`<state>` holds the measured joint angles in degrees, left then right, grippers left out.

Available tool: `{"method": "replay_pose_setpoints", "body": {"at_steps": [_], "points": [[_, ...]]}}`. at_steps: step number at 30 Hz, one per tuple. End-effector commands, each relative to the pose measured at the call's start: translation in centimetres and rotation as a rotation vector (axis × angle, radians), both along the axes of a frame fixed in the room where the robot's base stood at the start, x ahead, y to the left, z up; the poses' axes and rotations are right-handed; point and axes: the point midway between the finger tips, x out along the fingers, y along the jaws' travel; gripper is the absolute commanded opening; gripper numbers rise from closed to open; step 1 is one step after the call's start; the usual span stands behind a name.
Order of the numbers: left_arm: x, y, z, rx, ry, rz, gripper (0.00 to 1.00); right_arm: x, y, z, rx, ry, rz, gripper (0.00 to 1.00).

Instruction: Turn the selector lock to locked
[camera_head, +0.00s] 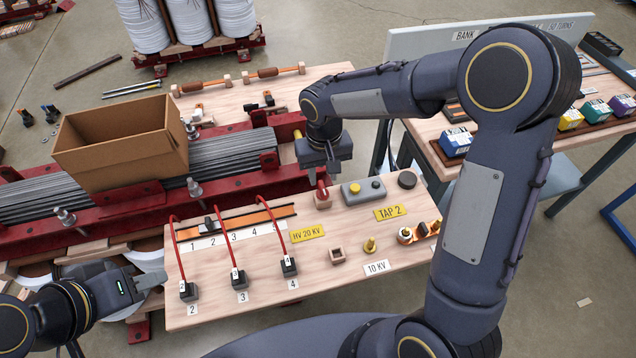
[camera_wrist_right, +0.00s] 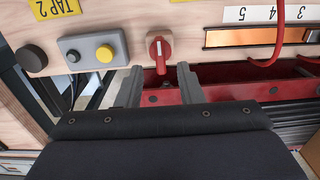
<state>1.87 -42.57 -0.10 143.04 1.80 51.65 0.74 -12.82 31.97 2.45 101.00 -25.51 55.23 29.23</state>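The selector lock appears as a red rotary knob (camera_wrist_right: 159,50) on a pale square base at the board's far edge. In the right wrist view its handle points down toward me. It also shows in the head view (camera_head: 322,194), partly covered by my right gripper. My right gripper (camera_wrist_right: 160,70) is open, with one finger on each side of the knob's handle. Gaps show between the handle and both fingers; I see no contact. In the head view my left gripper (camera_head: 152,279) is beside the board's left edge, apart from the knob; its jaw opening is unclear.
The wooden board (camera_head: 335,245) carries a grey box with a yellow button (camera_head: 364,190), a black disc (camera_head: 407,180), a slotted strip with numbers (camera_head: 235,222) and red leads. A cardboard box (camera_head: 122,145) stands on the core at left. A second table is at right.

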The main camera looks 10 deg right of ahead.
Motion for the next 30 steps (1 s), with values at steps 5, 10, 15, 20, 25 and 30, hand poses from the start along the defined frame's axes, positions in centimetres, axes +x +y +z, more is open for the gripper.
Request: {"method": "replay_pose_setpoints", "body": {"at_steps": [5, 10, 15, 20, 25, 30], "points": [[0.0, 0.0, -0.4, 0.000, 0.000, 0.000, 0.36, -0.1, 0.0, -2.9, 0.000, 0.004, 0.001, 0.34], [0.0, 0.0, -0.4, 0.000, 0.000, 0.000, 0.36, -0.1, 0.0, -4.1, 0.001, 0.002, 0.000, 0.34], [0.0, 0.0, -0.4, 0.000, 0.000, 0.000, 0.36, -0.1, 0.0, -4.2, 0.001, 0.001, 0.000, 0.34], [0.0, 0.0, -0.4, 0.000, 0.000, 0.000, 0.36, -0.1, 0.0, -4.2, 0.001, 0.001, 0.000, 0.27], [0.0, 0.0, -0.4, 0.000, 0.000, 0.000, 0.36, -0.1, 0.0, -4.2, 0.001, 0.001, 0.001, 0.05], [0.0, 0.0, -0.4, 0.000, 0.000, 0.000, 0.36, -0.1, 0.0, -4.2, 0.001, 0.001, 0.000, 0.00]]}}
